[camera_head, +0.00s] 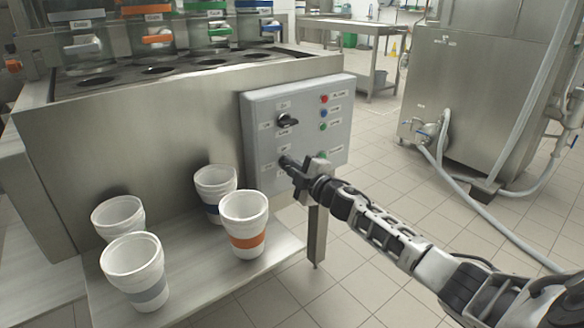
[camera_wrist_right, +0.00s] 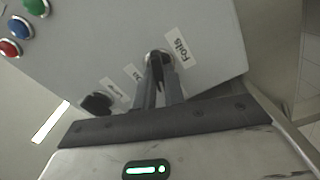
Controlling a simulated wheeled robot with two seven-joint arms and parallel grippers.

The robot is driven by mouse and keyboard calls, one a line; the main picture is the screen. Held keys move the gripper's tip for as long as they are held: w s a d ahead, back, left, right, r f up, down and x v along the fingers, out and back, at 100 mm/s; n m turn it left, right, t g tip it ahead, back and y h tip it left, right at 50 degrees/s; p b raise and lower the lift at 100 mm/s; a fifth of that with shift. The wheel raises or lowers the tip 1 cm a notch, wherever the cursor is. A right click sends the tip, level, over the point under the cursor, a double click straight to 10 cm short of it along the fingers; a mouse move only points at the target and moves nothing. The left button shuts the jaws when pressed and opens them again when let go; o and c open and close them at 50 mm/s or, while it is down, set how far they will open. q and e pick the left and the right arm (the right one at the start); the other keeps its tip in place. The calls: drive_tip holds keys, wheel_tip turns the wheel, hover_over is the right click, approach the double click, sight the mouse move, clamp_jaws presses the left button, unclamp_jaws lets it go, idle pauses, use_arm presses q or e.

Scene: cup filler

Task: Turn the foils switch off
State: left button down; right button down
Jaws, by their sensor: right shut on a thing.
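The grey control panel (camera_head: 262,100) is on the front of the steel machine at its right end. The foils switch (camera_wrist_right: 166,57) is a dark knob next to a "Foils" label (camera_wrist_right: 180,46) in the right wrist view. My right gripper (camera_wrist_right: 157,75) is shut on this switch. In the head view the same gripper (camera_head: 290,165) reaches the lower knob of the panel from the right. The fingers cover most of the knob, so I cannot tell which way it is turned. My left gripper is not in view.
Several white cups with coloured bands, one orange-banded (camera_head: 244,225), stand on the steel shelf (camera_head: 205,275) at lower left. A steel cabinet (camera_head: 470,100) with hoses stands at right.

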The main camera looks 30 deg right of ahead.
drive_tip(key=shift+f+n, duration=0.1)
drive_tip(key=shift+n, duration=1.5)
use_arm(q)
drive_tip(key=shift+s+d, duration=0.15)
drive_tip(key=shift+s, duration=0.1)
use_arm(e)
drive_tip(key=shift+n, duration=0.4)
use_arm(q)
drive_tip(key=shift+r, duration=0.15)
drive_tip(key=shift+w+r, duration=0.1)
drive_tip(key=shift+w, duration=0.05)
use_arm(e)
drive_tip(key=c, duration=1.5)
unclamp_jaws()
drive_tip(key=shift+s, duration=0.1)
